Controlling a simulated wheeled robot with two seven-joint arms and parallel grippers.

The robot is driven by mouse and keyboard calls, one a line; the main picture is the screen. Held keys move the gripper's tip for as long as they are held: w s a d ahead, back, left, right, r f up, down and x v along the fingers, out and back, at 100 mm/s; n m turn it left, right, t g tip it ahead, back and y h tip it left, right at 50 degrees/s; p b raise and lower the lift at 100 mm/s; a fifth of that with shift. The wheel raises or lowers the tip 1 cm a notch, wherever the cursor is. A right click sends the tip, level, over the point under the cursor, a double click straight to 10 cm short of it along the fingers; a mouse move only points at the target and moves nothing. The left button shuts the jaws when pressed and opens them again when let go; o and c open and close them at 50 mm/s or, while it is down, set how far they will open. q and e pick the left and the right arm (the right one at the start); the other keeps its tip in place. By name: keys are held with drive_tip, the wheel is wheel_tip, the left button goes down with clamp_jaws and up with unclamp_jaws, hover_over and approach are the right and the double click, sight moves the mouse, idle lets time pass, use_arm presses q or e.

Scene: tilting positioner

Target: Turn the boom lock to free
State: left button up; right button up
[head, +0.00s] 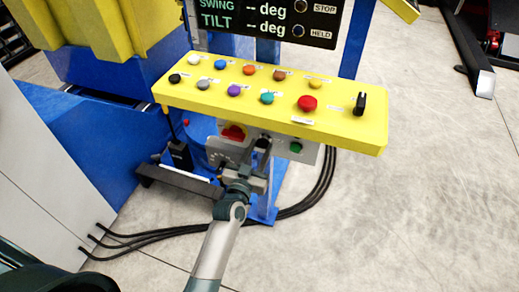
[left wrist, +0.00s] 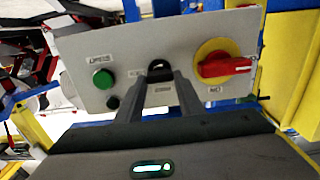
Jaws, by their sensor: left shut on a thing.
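A grey control box (head: 310,157) hangs below the yellow console. It carries a red switch on a yellow plate (head: 234,132), a small black knob (left wrist: 158,66) in the middle and a green button (head: 296,147). My left gripper (head: 262,151) reaches up to this box from below. In the left wrist view its fingers (left wrist: 158,80) are shut on the black knob, between the green button and the red switch. The fingers partly hide the knob, so its exact turn is hard to tell. The small labels are too blurred to read. My right gripper is not in view.
The yellow console (head: 350,133) above has several coloured buttons, a red mushroom button (head: 307,103) and a black lever switch (head: 360,104). A display (head: 265,20) stands behind it. Black cables (head: 325,180) run down beside the box.

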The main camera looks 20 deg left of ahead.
use_arm(q)
drive_tip(key=shift+n+p, duration=0.45)
drive_tip(key=shift+n, duration=0.45)
drive_tip(key=shift+a+n, duration=0.1)
drive_tip(key=shift+n, duration=0.3)
drive_tip(key=n+p, duration=0.1)
drive_tip(key=n, duration=0.4)
drive_tip(key=shift+a+p, duration=0.1)
drive_tip(key=shift+p, duration=0.25)
drive_tip(key=shift+n, duration=1)
drive_tip(key=n, duration=0.5)
drive_tip(key=shift+a+f, duration=0.1)
drive_tip(key=shift+f, duration=0.1)
drive_tip(key=shift+n, duration=1.8)
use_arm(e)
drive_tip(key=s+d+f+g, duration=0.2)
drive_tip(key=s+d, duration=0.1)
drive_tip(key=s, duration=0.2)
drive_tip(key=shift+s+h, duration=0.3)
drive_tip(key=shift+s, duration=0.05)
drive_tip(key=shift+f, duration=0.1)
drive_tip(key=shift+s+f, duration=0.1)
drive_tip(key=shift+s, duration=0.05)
